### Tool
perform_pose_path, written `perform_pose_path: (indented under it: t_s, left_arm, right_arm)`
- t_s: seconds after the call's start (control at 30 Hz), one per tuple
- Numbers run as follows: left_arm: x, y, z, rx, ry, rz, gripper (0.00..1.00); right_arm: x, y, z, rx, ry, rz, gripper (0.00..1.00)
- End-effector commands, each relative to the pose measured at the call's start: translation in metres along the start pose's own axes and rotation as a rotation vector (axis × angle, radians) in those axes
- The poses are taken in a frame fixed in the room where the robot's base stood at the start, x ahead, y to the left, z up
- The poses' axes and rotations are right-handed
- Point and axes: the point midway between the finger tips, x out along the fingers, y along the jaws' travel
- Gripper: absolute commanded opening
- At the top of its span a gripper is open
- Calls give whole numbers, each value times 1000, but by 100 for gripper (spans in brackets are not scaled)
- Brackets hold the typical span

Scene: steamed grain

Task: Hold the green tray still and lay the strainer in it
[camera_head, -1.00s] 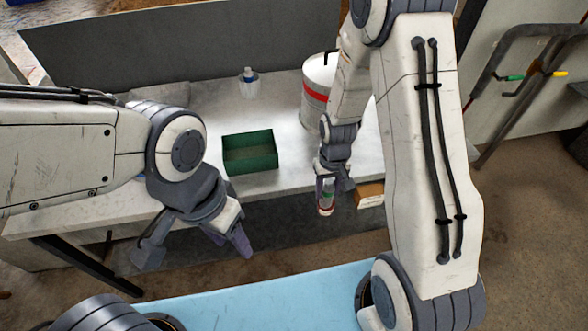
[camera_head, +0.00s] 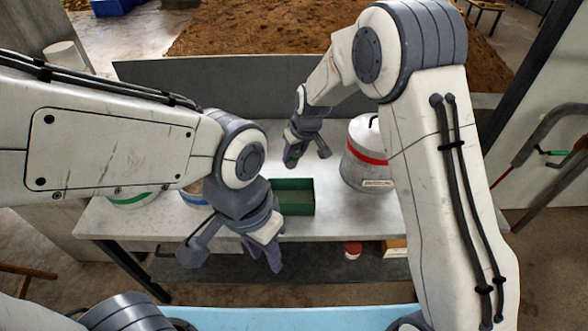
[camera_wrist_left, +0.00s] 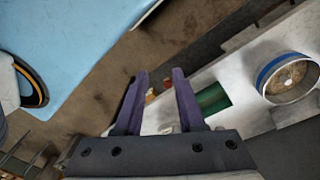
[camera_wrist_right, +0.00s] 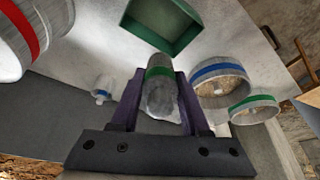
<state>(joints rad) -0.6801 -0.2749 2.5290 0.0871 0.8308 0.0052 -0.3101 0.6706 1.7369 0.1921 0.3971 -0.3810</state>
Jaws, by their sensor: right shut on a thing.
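The green tray (camera_head: 296,208) sits open on the pale worktop, and shows in the right wrist view (camera_wrist_right: 150,38) and the left wrist view (camera_wrist_left: 213,98). My right gripper (camera_head: 306,156) is beyond the tray in the head view, above the worktop. It is shut on a small cylinder with a green band and a greyish end (camera_wrist_right: 162,98), which I take to be the strainer; its mesh is not clear. My left gripper (camera_head: 262,256) is open and empty, in front of and lower-left of the tray, apart from it. Its two fingers are spread (camera_wrist_left: 162,95).
A large red-banded container (camera_head: 366,160) stands right of the tray. A blue-banded pot (camera_wrist_left: 288,76) and a green-banded pot (camera_wrist_right: 253,107) stand left, partly behind my left arm in the head view. A grey panel (camera_head: 215,90) closes the worktop's back. A red-topped item (camera_head: 352,250) is below.

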Motion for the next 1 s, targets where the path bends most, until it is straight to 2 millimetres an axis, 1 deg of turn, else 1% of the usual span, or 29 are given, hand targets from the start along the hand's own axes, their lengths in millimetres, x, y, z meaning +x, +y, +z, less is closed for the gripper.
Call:
perform_pose_path:
  t_s: [0.13, 0.27, 0.3, 0.37, 0.4, 0.47, 0.5, 0.57, 0.6, 0.67, 0.7, 0.8, 0.9, 1.0]
  left_arm:
    - [3, -16, -42, -56, 4, -21, 39]
    - [12, -44, -93, -125, 11, -46, 39]
    - [16, -54, -108, -147, 13, -54, 39]
    - [24, -71, -130, -180, 17, -66, 39]
    - [30, -84, -144, -201, 20, -74, 39]
    - [41, -103, -164, -232, 23, -86, 39]
    - [49, -117, -176, -253, 25, -93, 39]
    - [63, -139, -192, -283, 27, -105, 39]
    - [72, -154, -202, -305, 30, -112, 39]
    - [89, -178, -214, -336, 30, -123, 39]
    - [100, -194, -222, -357, 33, -131, 39]
    - [130, -232, -236, -408, 34, -145, 39]
    - [158, -255, -246, -466, 26, -143, 39]
    - [181, -262, -255, -528, 6, -124, 39]
  right_arm:
    - [0, 0, 0, 0, 0, 0, 0]
    - [0, 0, 0, 1, 0, 0, 0]
    - [0, 0, 0, 1, 0, 0, 0]
    - [0, 0, 0, 1, 0, 0, 0]
    - [0, 0, 1, 2, 0, 0, 0]
    - [0, 1, 1, 2, 0, 0, 0]
    - [0, 1, 1, 2, 0, 0, 0]
    - [0, 1, 1, 2, 0, 1, 0]
    - [0, 1, 1, 2, 0, 1, 0]
    - [0, 1, 1, 2, 0, 1, 0]
    - [0, 1, 1, 2, 0, 1, 0]
    - [0, 1, 1, 2, 0, 1, 0]
    - [0, 1, 1, 2, 0, 1, 0]
    - [0, 1, 1, 2, 0, 1, 0]
